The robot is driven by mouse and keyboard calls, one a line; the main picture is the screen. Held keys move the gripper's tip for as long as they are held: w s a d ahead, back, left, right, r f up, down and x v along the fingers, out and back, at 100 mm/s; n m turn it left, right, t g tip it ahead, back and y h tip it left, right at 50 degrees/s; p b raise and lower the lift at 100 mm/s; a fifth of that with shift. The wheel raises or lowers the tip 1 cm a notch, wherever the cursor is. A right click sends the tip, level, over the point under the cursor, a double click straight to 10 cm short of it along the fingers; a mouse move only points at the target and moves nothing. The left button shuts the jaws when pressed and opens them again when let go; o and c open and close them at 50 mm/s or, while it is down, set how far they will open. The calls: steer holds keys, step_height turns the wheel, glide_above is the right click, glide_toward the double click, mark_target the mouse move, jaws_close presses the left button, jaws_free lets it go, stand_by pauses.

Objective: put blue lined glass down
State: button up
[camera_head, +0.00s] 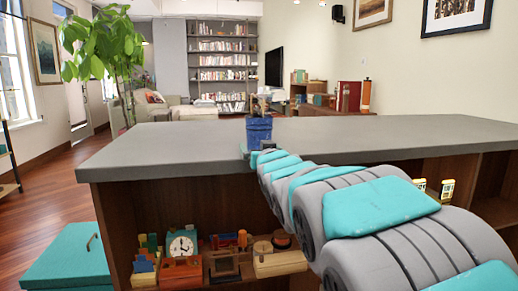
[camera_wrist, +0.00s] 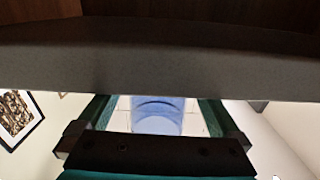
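The blue lined glass (camera_head: 258,131) is upright at the front part of the grey counter top, at the end of my arm in the head view. Its base is partly hidden by my gripper (camera_head: 252,152). In the wrist view the glass (camera_wrist: 158,115) shows pale blue between the two green fingers of my gripper (camera_wrist: 158,104). Light gaps show between the glass and both fingers, so the gripper looks open around it. The fingertips and one end of the glass are hidden behind the counter's edge.
The grey counter top (camera_head: 400,136) is mostly clear on both sides of the glass. Below it, shelves hold a clock (camera_head: 181,246), small boxes and toys. A teal box (camera_head: 70,258) stands on the floor at left. A tall plant (camera_head: 103,45) stands behind the counter.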

steer(key=shift+r, duration=0.3)
steer(key=shift+s+d+f, duration=0.1)
steer(key=shift+s+f, duration=0.05)
steer(key=shift+s, duration=0.15)
steer(key=b+v, duration=0.1)
steer(key=v, duration=1)
steer(key=shift+s, duration=0.15)
steer(key=shift+d, duration=0.1)
